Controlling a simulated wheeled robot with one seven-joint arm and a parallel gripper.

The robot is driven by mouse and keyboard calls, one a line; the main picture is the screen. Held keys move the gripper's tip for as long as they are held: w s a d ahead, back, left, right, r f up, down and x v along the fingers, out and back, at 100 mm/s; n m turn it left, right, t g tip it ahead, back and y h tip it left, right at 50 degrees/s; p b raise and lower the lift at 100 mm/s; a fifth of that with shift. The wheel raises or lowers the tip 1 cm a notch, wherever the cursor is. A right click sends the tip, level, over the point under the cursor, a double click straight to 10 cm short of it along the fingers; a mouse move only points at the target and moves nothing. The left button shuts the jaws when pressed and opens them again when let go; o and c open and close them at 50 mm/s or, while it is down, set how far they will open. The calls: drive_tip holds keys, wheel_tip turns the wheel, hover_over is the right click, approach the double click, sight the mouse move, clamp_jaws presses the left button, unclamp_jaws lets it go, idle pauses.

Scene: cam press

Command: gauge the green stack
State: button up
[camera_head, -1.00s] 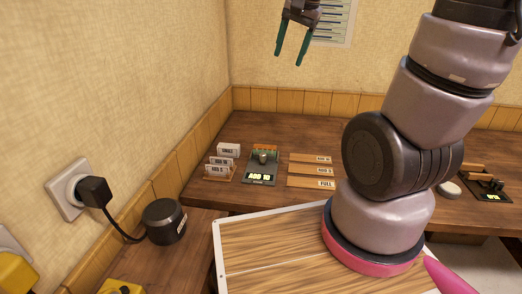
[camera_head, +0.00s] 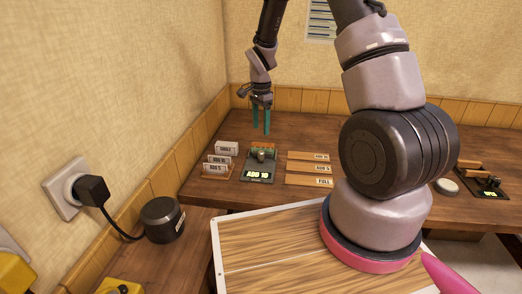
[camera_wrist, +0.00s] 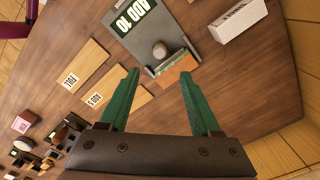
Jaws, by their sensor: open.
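A grey press (camera_head: 258,175) with a dark plate reading "ADD 10" stands on the back table; the wrist view also shows it (camera_wrist: 135,40). It has a round grey knob (camera_wrist: 160,50), and an orange piece (camera_wrist: 176,68) with some green lies at its far edge. I cannot tell a separate green stack apart from this. My gripper (camera_head: 260,131) has green fingers pointing down, open and empty, above the far side of the press. In the wrist view its fingertips (camera_wrist: 160,72) stand apart on either side of the orange piece, with no contact visible.
White label cards (camera_head: 218,160) stand left of the press. Labelled wooden strips (camera_head: 309,168) lie to its right, one reading "FULL". A second press (camera_head: 484,181) and a pale round disc (camera_head: 447,186) are far right. The wall borders the left side.

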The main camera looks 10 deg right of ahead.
sight(261, 152)
wheel_tip(261, 152, down, 11)
drive_tip(key=shift+r, duration=0.2)
idle(0.3)
clamp_jaws()
idle(1.3)
